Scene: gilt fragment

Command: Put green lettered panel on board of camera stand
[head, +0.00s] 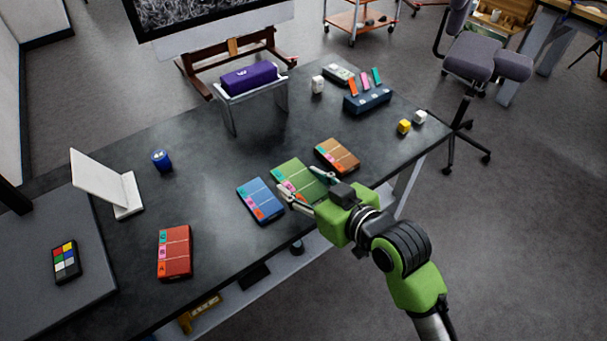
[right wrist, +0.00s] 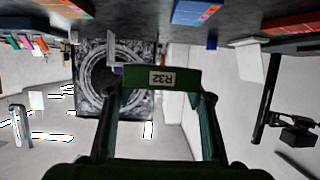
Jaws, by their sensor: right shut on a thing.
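The green lettered panel (head: 297,175) is between the blue and orange panels on the dark table in the head view. My right gripper (head: 303,185) is shut on its near part, one finger on each side. In the right wrist view the panel's green edge (right wrist: 135,77), with an R32 label, sits between the fingers. I cannot tell whether it touches the table. A white stand with a leaning board (head: 100,178) is at the table's left; its board is empty. It also shows in the right wrist view (right wrist: 248,62). My left gripper is not in view.
A blue panel (head: 260,200), an orange panel (head: 337,155) and a red panel (head: 174,252) lie on the table. A blue cup (head: 161,160) stands near the white stand. A purple case (head: 249,78) rests on a rack behind. The table's middle is clear.

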